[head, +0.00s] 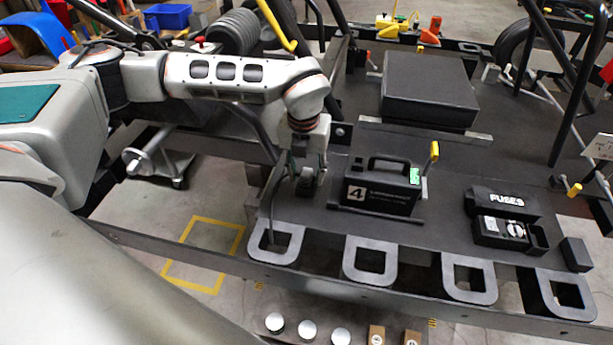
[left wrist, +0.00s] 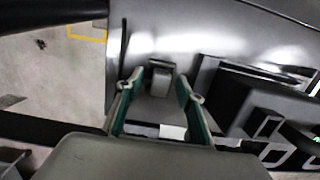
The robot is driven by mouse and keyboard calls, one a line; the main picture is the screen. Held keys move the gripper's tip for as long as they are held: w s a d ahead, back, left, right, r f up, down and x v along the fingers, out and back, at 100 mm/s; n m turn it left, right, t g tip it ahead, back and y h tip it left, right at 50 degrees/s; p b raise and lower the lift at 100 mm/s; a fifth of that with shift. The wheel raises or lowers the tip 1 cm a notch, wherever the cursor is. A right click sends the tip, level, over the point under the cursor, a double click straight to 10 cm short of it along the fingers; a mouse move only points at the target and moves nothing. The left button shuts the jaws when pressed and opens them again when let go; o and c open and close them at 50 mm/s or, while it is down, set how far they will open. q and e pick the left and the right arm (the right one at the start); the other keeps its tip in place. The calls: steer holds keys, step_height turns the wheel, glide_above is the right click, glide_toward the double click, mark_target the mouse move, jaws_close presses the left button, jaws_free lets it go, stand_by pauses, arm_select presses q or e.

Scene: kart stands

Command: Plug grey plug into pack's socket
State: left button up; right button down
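The pack is a black case with a handle, marked 4 (head: 383,190), on the dark deck in the head view. My left gripper (head: 307,186) points down just left of the pack. In the left wrist view its two green-padded fingers (left wrist: 160,78) stand apart. A small grey block, likely the grey plug (left wrist: 160,75), shows between the fingertips with a gap on each side. The plug is not clear in the head view. My right gripper is out of view.
A fuse box (head: 502,215) and a small black block (head: 576,254) lie right of the pack. A yellow-handled lever (head: 433,153) stands by the pack's right side. A large black box (head: 430,88) lies behind. Square loops (head: 370,262) line the deck's front edge.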

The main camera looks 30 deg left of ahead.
mark_target(307, 172)
arm_select(q)
jaws_close()
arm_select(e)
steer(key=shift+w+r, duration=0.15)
arm_select(q)
steer(key=shift+r, duration=0.1)
